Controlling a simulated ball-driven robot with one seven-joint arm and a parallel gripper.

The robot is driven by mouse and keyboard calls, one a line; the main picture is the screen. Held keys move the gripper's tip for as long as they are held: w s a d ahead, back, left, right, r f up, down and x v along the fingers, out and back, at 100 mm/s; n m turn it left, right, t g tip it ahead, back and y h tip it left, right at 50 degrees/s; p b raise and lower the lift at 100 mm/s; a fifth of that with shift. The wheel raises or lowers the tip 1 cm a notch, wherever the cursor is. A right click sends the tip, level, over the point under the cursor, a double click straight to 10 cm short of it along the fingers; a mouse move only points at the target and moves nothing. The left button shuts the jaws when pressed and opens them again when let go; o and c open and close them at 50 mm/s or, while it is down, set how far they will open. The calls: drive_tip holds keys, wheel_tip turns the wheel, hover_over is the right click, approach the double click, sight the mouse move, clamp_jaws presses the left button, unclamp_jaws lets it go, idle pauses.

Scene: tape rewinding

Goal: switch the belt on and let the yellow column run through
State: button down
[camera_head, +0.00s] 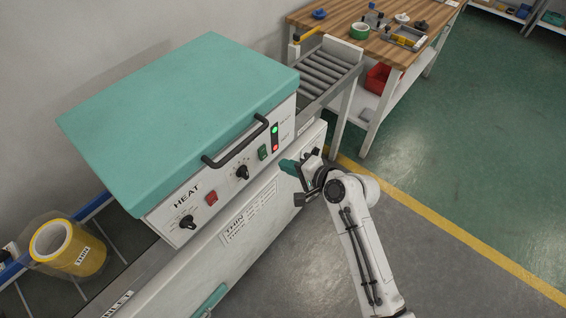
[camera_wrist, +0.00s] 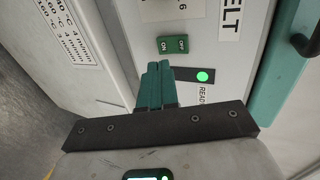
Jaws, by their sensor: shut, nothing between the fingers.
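The yellow column (camera_head: 68,248), a hollow roll labelled THIN with a clear film around it, stands upright at the infeed end, left of the teal-lidded machine (camera_head: 180,110). The green belt switch (camera_head: 262,153) is on the machine's front panel; in the wrist view it (camera_wrist: 173,44) is green, marked OFF and ON. Its position is unclear. My gripper (camera_head: 284,166) is in front of the panel, shut and empty. In the wrist view its teal fingertips (camera_wrist: 159,66) lie just below the switch; whether they touch it cannot be told. The green READY light (camera_wrist: 203,77) is lit.
An outfeed roller track (camera_head: 325,72) leads toward a wooden workbench (camera_head: 350,12) with tools. A red bin (camera_head: 380,78) is below. The floor at right is clear.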

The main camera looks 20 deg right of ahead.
drive_tip(key=v, duration=0.8)
drive_tip(key=shift+b, duration=0.4)
drive_tip(key=shift+w, duration=0.1)
